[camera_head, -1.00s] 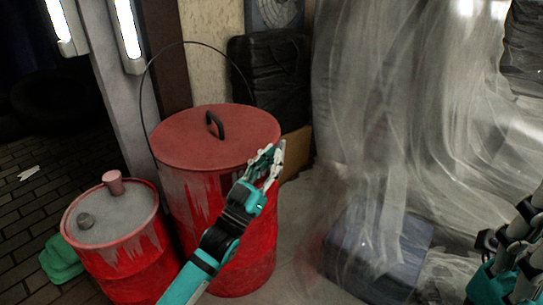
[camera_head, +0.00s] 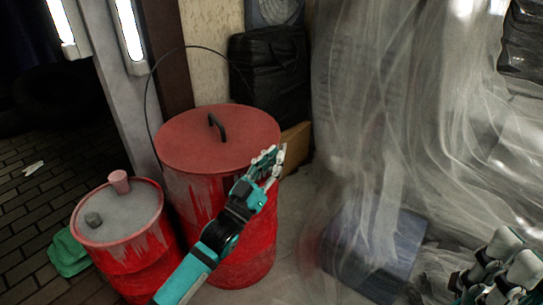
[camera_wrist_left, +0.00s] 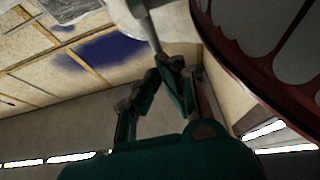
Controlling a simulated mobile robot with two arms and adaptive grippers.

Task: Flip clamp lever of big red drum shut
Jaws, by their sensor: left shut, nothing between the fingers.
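The big red drum (camera_head: 250,235) stands upright with its red lid (camera_head: 200,150) on; the lid has a black handle. My left gripper (camera_head: 275,158) is shut and empty at the right side of the lid rim; I cannot tell whether it touches. The clamp lever cannot be made out in the head view, where my gripper covers part of the rim. In the left wrist view, the dark red rim (camera_wrist_left: 245,75) curves past on the right of my left gripper (camera_wrist_left: 165,62). My right gripper (camera_head: 500,262) is at the lower right, away from the drum, its jaws unclear.
A smaller red drum (camera_head: 130,255) with a grey top stands close on the left. A thin black hoop (camera_head: 148,105) rises behind the big drum. A black bag (camera_head: 270,75) is behind it. Translucent sheeting (camera_head: 400,120) and a dark box (camera_head: 375,250) are on the right.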

